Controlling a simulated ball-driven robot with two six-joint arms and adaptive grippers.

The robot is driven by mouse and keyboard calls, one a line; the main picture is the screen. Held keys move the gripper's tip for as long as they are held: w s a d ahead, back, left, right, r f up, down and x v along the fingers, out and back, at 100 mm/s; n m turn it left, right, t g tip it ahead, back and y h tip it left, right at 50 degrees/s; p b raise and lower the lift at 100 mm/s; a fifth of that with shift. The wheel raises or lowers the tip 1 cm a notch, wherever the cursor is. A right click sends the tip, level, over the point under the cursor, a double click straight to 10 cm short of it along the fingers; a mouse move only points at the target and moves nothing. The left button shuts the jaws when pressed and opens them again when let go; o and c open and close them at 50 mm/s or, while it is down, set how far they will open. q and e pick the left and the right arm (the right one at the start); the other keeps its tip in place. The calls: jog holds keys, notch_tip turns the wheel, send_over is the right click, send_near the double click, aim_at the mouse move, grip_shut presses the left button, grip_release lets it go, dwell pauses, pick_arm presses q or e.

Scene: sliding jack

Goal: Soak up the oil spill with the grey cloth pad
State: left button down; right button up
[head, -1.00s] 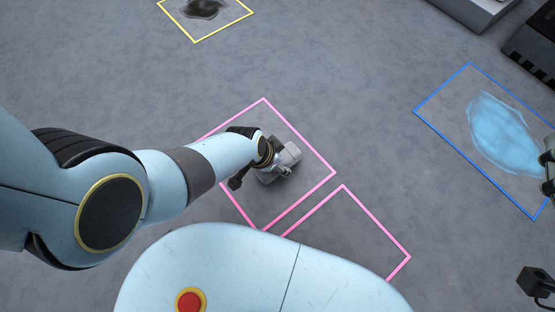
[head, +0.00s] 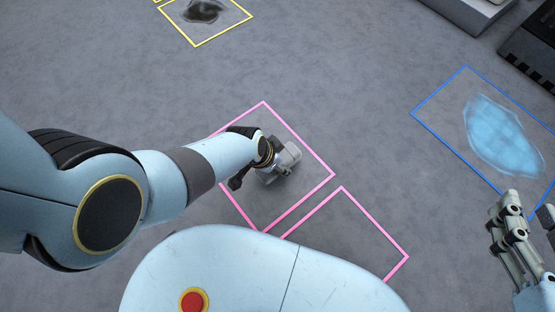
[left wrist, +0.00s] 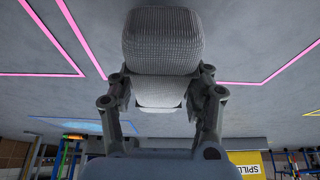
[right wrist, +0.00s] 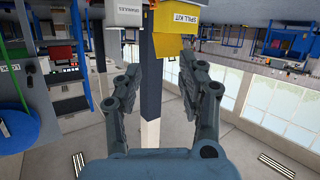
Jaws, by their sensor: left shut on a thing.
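The grey cloth pad (head: 289,156) is at my left gripper (head: 267,168), inside the larger pink outline on the floor. In the left wrist view the knitted pad (left wrist: 160,40) sits between the fingers of my left gripper (left wrist: 162,90), which is shut on it. I cannot tell whether the pad touches the floor. The dark oil spill (head: 203,11) lies in a yellow outline at the top, away from the pad. My right gripper (head: 525,212) is at the right edge, partly cut off. In the right wrist view its fingers (right wrist: 160,75) are apart with nothing held.
A light blue spill (head: 503,137) lies in a blue outline at the right. A smaller, empty pink outline (head: 343,187) is beside the larger one. A dark object (head: 533,50) and a pale box edge (head: 470,12) stand at top right. The floor between the spills is clear.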

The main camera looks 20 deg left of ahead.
pick_arm(q)
jog(key=shift+r+p, duration=0.4)
jog(key=shift+r, duration=0.35)
jog(key=shift+w+r+p, duration=0.15)
jog(key=shift+r+p, duration=0.8)
jog(key=shift+p, duration=0.05)
jog(key=shift+r, duration=0.25)
pick_arm(e)
jog(key=s+f+g, duration=0.1)
jog(key=g, duration=0.1)
jog(key=s+f+g, duration=0.1)
jog(key=s+g, duration=0.1)
jog(key=s+f+g, duration=0.1)
jog(key=g, duration=0.1)
jog(key=shift+s+d+f+m+h, duration=0.2)
jog(key=shift+d+f+m+h, duration=0.1)
jog(key=shift+d+f+h, duration=0.1)
pick_arm(q)
jog(key=shift+s, duration=0.25)
